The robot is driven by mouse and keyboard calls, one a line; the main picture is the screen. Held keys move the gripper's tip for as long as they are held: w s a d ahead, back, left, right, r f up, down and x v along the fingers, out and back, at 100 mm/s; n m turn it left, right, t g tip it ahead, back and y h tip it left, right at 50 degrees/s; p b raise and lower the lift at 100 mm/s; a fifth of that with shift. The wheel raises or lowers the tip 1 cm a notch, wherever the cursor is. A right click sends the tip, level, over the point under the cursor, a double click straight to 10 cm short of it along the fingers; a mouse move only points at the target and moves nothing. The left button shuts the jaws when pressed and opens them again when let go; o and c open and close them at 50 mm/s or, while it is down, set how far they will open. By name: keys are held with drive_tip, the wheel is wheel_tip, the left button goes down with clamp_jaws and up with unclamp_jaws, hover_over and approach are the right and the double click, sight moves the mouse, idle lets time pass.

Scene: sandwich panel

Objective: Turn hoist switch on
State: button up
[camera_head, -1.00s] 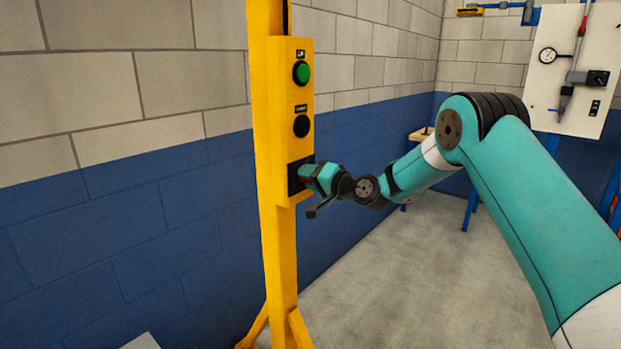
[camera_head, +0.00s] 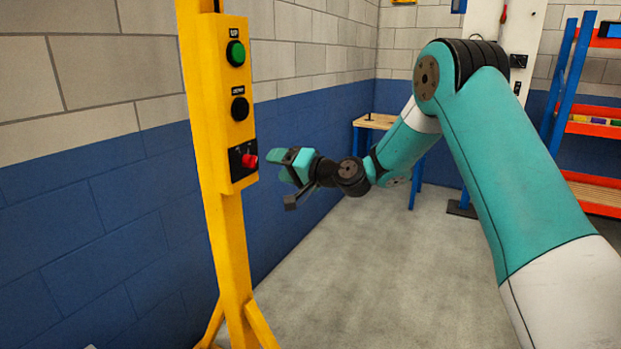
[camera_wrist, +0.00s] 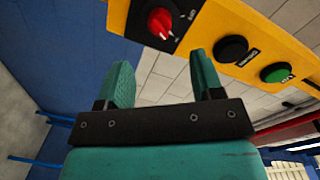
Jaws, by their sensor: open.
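The hoist switch is a red rotary knob (camera_head: 249,160) on a black plate at the bottom of a yellow control box (camera_head: 222,75). The box is fixed to a yellow post, with a green UP button (camera_head: 236,53) and a black DOWN button (camera_head: 240,108) above the knob. My gripper (camera_head: 283,167) is open and empty, to the right of the knob and apart from it. In the wrist view the red knob (camera_wrist: 160,23) shows beyond my left fingertip, its pointer and the plate's lettering too small to read surely. My gripper's two fingers (camera_wrist: 160,80) have nothing between them.
The yellow post (camera_head: 232,260) stands on splayed feet before a blue and grey block wall (camera_head: 110,220). A wooden bench (camera_head: 375,122) and orange shelves (camera_head: 597,130) are at the back. The grey floor (camera_head: 340,280) between is clear.

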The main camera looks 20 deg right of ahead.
drive_tip(key=b+v, duration=0.2)
drive_tip(key=v, duration=0.6)
drive_tip(key=shift+s+d, duration=0.15)
drive_tip(key=shift+s, duration=0.05)
drive_tip(key=shift+r, duration=0.1)
drive_tip(key=s+a+r+n+g+p, duration=0.2)
drive_tip(key=s+a+n+g, duration=0.65)
drive_tip(key=s+a, duration=0.6)
drive_tip(key=s+f+n+g+h+p, duration=0.1)
drive_tip(key=s+g+h, duration=0.4)
drive_tip(key=s, duration=1.6)
drive_tip(key=shift+d+n+g+h+p, duration=0.3)
drive_tip(key=shift+n+g+p, duration=0.2)
drive_tip(key=shift+n, duration=0.65)
